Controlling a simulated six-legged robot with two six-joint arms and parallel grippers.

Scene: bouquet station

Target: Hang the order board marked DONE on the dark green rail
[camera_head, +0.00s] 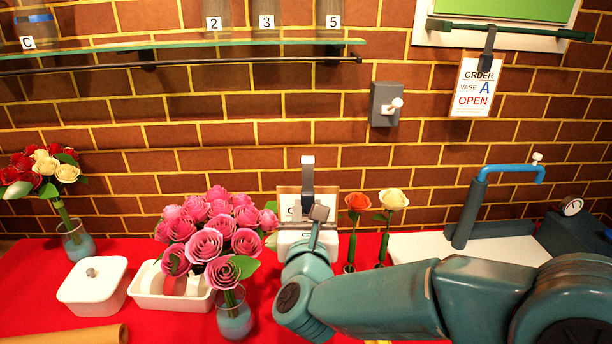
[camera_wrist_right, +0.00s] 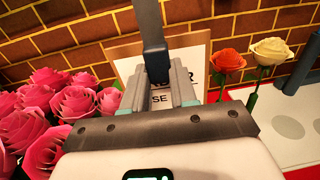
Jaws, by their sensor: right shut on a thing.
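My right gripper (camera_head: 312,222) is shut on the dark hook strap (camera_head: 307,178) of an order board (camera_head: 291,204) at the back middle of the table. In the right wrist view the jaws (camera_wrist_right: 165,92) grip this strap in front of the white board (camera_wrist_right: 193,58), which stands upright. Only parts of its print show, so its status word is hidden. I cannot tell whether it touches the table. The dark green rail (camera_head: 468,27) is at the upper right. A board reading ORDER VASE A OPEN (camera_head: 473,90) hangs from it. My left gripper is not in view.
Pink roses (camera_head: 212,232) in a vase stand left of my gripper. An orange rose (camera_head: 357,203) and a cream rose (camera_head: 393,199) stand close on its right. The rail's right part is clear.

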